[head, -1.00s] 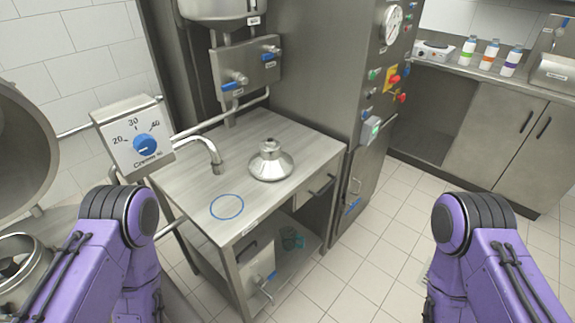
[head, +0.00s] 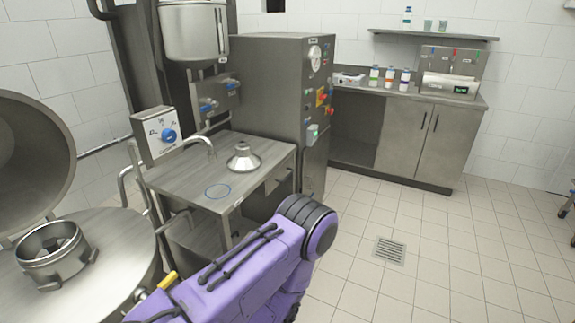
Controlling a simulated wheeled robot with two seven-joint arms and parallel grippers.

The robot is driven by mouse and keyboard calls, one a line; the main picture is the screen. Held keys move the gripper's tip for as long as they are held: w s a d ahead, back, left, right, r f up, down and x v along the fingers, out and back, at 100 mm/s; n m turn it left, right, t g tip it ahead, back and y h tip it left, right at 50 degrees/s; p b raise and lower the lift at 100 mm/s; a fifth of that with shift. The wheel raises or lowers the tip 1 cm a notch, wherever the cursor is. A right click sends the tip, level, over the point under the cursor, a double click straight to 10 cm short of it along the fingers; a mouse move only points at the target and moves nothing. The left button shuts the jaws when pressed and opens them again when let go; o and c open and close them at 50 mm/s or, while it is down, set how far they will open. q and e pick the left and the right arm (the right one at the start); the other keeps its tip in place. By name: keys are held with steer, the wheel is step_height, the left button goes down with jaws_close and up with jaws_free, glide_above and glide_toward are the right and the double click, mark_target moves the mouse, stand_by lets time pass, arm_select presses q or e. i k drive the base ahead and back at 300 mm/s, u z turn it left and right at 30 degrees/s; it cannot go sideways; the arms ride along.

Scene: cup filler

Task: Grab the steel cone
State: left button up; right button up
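The steel cone (head: 243,158) stands upright on the steel table (head: 180,178), wide end down and narrow neck up, near the table's middle right. One purple arm of mine fills the lower middle of the head view, in front of the table and apart from the cone. Neither gripper is in view. Nothing touches the cone.
A dial panel (head: 157,133) and a curved spout stand at the table's left. A tall control cabinet (head: 285,90) rises behind. A large round steel vessel (head: 100,255) is at lower left. The tiled floor at right is clear, with a drain (head: 390,251).

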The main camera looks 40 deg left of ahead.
mark_target(243, 161)
steer(key=i, duration=1.35)
steer(key=u, duration=0.5)
steer(key=i, duration=1.15)
steer(key=u, duration=1.6)
steer(key=i, duration=0.8)
steer(key=u, duration=0.95)
